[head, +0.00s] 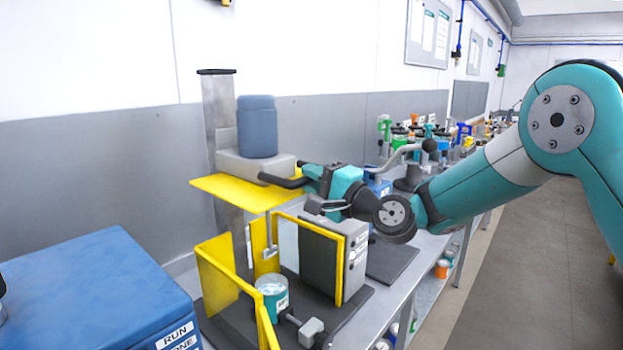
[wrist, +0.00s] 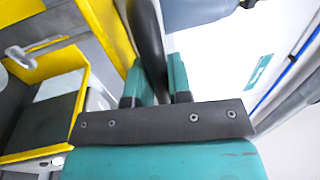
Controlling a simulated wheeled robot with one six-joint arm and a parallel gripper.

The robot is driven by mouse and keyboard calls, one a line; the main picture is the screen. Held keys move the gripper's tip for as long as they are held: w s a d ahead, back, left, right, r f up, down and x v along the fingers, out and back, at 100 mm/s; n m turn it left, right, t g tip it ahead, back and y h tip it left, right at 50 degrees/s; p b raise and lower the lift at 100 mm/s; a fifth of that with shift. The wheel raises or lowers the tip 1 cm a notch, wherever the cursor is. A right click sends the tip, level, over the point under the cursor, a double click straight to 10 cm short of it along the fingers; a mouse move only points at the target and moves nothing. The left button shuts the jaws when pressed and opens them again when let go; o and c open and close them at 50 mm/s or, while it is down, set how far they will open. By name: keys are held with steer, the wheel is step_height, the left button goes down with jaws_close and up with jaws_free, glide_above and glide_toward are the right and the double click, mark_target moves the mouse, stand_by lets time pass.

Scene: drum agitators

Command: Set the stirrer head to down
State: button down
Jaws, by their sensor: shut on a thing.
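The stirrer head (head: 238,163) is a grey block carrying a blue motor (head: 257,127), set partway up a grey upright column (head: 217,97). A yellow plate (head: 237,193) lies under it. A black handle (head: 284,181) sticks out from the head's front. My gripper (head: 308,176) is shut on this handle. In the wrist view the handle (wrist: 147,38) runs between the two teal fingers of my gripper (wrist: 158,82). A metal stirrer shaft (head: 249,246) hangs below the plate, above and behind a small teal-labelled pot (head: 272,296).
Open yellow guard panels (head: 222,272) surround the pot on a dark base. A grey control box (head: 357,260) stands right of it, below my gripper. A blue cabinet (head: 95,290) fills the front left. More equipment stands farther along the bench; the aisle (head: 490,275) is clear.

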step_height(320, 180, down, 17)
steer(key=b, duration=1.6)
steer(key=shift+f, duration=0.15)
steer(key=c, duration=1.3)
jaws_free()
steer(key=shift+c, duration=0.2)
steer(key=b+v, duration=1)
steer(key=v, duration=0.7)
steer(key=shift+d+r, duration=0.2)
steer(key=shift+s, duration=0.15)
